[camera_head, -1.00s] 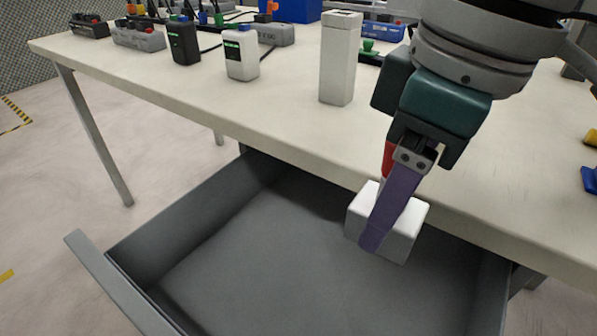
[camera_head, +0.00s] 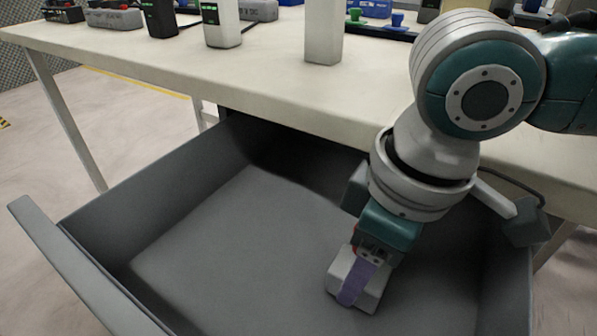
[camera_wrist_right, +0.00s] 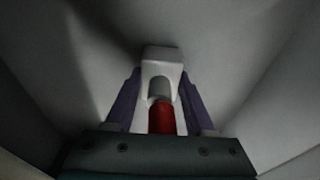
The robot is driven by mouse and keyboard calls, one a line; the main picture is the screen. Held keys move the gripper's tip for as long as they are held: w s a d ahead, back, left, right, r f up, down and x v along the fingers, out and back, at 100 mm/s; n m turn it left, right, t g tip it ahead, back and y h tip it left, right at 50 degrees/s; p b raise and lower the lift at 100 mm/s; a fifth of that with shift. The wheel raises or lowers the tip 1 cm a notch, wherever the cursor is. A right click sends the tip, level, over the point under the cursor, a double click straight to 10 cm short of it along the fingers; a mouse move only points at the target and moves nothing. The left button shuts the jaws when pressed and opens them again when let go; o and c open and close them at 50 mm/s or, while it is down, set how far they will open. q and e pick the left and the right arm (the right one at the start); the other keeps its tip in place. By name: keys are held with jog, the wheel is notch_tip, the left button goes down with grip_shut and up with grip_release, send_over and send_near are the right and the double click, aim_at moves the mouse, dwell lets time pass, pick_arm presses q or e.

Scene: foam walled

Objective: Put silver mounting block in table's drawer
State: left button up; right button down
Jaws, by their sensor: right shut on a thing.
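The silver mounting block (camera_head: 374,297) is a pale box low inside the table's open drawer (camera_head: 215,240), toward its right side. My right gripper (camera_head: 354,287) points down into the drawer and is shut on the block, with a purple finger across its near face. In the right wrist view the block (camera_wrist_right: 162,56) sits between the two purple fingers of the gripper (camera_wrist_right: 160,85), with a grey and red part between them. I cannot tell whether the block touches the drawer floor. My left gripper is not in view.
The drawer is otherwise empty, with wide free floor to the left. Its grey front panel (camera_head: 75,265) is at the lower left. The tabletop (camera_head: 270,75) overhangs the drawer's back. A tall white block (camera_head: 323,30) and several small devices stand on the table.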

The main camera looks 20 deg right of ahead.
aim_at(377, 275)
jog(key=shift+c, duration=1.3)
grip_release()
notch_tip(377, 275, up, 12)
jog(key=s+d+p, duration=0.1)
jog(key=p, duration=0.4)
jog(key=shift+s+p, duration=0.15)
jog(key=shift+p, duration=0.15)
